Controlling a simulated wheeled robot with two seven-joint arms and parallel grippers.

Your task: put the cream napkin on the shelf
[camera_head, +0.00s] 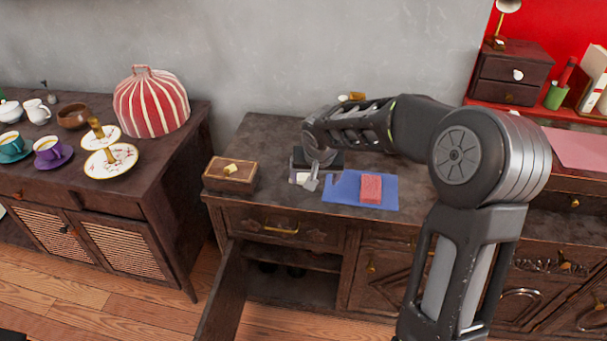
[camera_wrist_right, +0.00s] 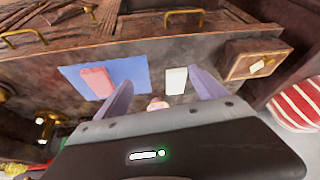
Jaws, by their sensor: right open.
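A small cream folded piece that looks like the cream napkin (camera_wrist_right: 176,80) lies on the brown cabinet top (camera_wrist_right: 208,66), seen between my right fingers in the right wrist view. In the head view only a pale bit of it (camera_head: 302,178) shows, beside my right gripper (camera_head: 314,181). My right gripper (camera_wrist_right: 160,75) is open and empty, pointing down over the cabinet top; its exact height over the napkin is hard to tell. Below the cabinet's drawer, a door (camera_head: 222,306) stands open and shows a dark inner shelf (camera_head: 312,288). My left gripper is not in view.
A blue cloth (camera_head: 338,190) with a pink folded piece (camera_head: 371,188) lies right of my gripper. A wooden box (camera_head: 231,180) stands left of it. A dark object (camera_head: 330,160) sits close behind. The left cabinet holds cups, plates and a striped cosy (camera_head: 150,105).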

